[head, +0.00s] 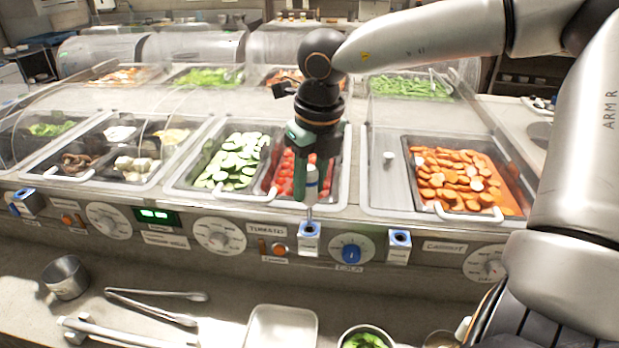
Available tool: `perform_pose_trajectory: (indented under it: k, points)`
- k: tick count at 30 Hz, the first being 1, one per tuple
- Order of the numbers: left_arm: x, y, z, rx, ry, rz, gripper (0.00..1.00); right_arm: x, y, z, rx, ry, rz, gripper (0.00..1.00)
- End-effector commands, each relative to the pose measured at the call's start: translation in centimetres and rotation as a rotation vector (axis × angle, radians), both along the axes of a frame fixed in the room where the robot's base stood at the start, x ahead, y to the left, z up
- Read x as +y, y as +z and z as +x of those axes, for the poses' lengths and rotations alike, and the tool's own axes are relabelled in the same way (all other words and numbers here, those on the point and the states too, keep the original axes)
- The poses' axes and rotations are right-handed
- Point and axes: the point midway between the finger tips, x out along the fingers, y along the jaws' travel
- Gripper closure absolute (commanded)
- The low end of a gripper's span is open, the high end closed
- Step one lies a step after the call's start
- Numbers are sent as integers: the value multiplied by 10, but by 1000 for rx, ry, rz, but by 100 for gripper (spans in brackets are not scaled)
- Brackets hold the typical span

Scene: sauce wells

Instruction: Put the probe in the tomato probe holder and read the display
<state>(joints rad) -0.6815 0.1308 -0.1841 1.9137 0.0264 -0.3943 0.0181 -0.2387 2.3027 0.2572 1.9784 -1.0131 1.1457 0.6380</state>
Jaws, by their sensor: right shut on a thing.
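My right gripper (306,190) points down in front of the tomato pan and is shut on the probe (312,188). The probe is upright, with a white and blue handle and a thin metal rod below. The rod's lower end is at the top of the white and blue holder (309,240) on the front panel, right of the tomato label (267,231). I cannot tell whether the tip is inside it or just above. The green-lit display (156,216) is on the panel to the left, its digits too small to read. My left gripper is not in view.
Similar holders stand at the carrot side (398,247) and far left (27,203). Red tomatoes (283,178) lie behind the gripper, beside cucumber slices (237,160). Knobs line the panel. Tongs (150,307), a metal cup (66,278) and a white tray (281,330) are on the counter below.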

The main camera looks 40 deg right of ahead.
Motion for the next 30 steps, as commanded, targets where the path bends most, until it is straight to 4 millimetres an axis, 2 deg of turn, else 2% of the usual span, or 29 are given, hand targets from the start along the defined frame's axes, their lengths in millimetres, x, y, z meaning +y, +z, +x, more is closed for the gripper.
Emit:
perform_pose_trajectory:
  k: [30]
  points:
    - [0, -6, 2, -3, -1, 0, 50, 0, -2, 1, -1, 1, 0, 100]
